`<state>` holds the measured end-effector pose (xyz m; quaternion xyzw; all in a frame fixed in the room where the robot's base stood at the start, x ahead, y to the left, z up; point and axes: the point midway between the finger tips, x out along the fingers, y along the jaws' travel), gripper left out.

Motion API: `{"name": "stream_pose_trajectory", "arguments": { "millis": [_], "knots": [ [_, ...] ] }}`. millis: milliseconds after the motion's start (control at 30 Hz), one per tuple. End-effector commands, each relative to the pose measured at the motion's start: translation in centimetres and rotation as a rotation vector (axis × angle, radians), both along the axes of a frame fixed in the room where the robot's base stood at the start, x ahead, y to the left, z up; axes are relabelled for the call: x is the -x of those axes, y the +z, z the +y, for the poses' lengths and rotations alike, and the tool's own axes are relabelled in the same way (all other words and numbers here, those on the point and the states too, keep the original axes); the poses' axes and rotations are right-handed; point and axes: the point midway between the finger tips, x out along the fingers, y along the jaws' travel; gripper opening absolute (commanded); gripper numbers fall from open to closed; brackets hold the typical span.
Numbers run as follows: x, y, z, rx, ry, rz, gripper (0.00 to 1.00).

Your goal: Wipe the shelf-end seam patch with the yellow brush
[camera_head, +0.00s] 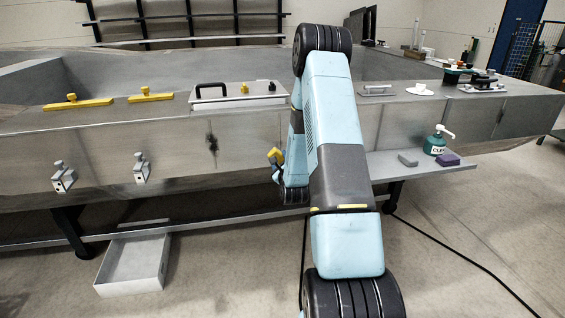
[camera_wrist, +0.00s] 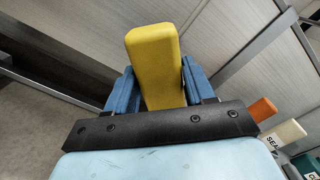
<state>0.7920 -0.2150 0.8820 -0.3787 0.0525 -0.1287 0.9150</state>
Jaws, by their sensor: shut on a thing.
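My gripper (camera_wrist: 157,84) is shut on the yellow brush (camera_wrist: 152,55), which stands up between the two blue fingers in the wrist view. In the head view a small part of the yellow brush (camera_head: 274,154) shows left of my arm, in front of the grey metal float side. My arm hides most of the gripper there. A dark smudged patch (camera_head: 212,143) marks the float side to the left of the brush, apart from it. I cannot tell if it is the shelf-end seam patch. The shelf's left end is hidden behind my arm.
A low shelf (camera_head: 432,170) at right holds a green pump bottle (camera_head: 435,145), a grey block (camera_head: 408,159) and a purple block (camera_head: 447,160). Clamps (camera_head: 141,168) jut from the float side at left. A tray (camera_head: 133,266) lies on the floor. A cable runs at right.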

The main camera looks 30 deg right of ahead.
Motion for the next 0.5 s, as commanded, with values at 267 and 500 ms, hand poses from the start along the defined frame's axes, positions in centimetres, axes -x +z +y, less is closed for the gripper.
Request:
{"name": "stream_pose_trajectory", "arguments": {
  "millis": [267, 500],
  "knots": [
    [-2.2, 0.0, -0.6, 0.000, 0.000, -0.001, 0.29],
    [-4.2, 0.0, -1.2, 0.001, -0.001, 0.000, 0.29]
  ]
}}
